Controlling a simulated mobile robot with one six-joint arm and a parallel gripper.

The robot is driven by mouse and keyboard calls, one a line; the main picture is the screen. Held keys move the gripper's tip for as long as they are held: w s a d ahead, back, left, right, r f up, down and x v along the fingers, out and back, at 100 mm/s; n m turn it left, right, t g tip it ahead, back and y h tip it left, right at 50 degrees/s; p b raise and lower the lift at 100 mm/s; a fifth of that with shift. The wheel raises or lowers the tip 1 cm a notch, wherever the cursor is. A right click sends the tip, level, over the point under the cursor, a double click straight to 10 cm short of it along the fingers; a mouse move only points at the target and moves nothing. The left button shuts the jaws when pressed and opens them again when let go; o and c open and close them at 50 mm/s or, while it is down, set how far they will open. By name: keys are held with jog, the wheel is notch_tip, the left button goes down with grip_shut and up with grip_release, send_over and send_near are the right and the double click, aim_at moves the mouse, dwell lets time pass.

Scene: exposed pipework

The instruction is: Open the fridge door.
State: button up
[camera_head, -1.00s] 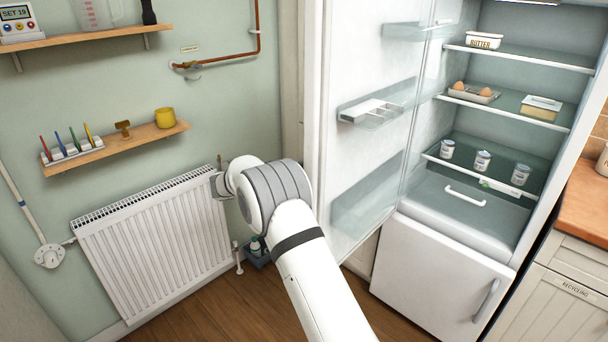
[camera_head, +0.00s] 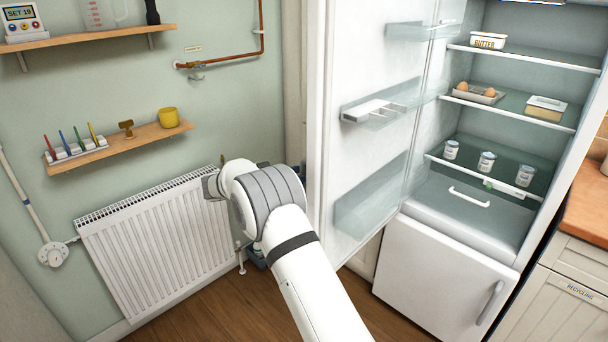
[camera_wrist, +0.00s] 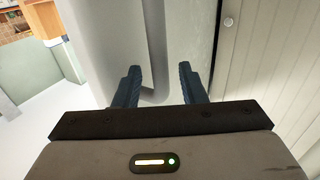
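The white fridge door (camera_head: 361,80) stands wide open in the head view, with its clear shelves facing me. The fridge interior (camera_head: 500,120) is exposed on the right. In the wrist view, a grey handle bar (camera_wrist: 155,45) runs down the pale door surface and bends at its lower end. My gripper (camera_wrist: 160,82) is open, with one dark finger on each side of the handle's lower end. Gaps show between the bar and the fingers. In the head view, my gripper and the handle are hidden behind my arm and the door.
A white radiator (camera_head: 155,240) is on the wall left of my arm. The lower fridge door (camera_head: 440,270) is shut. A cabinet (camera_head: 560,290) is at the right. Bare floor lies beneath my arm.

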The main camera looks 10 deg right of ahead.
jog(key=a, duration=0.4)
jog(key=shift+s+a, duration=0.2)
jog(key=shift+a, duration=0.1)
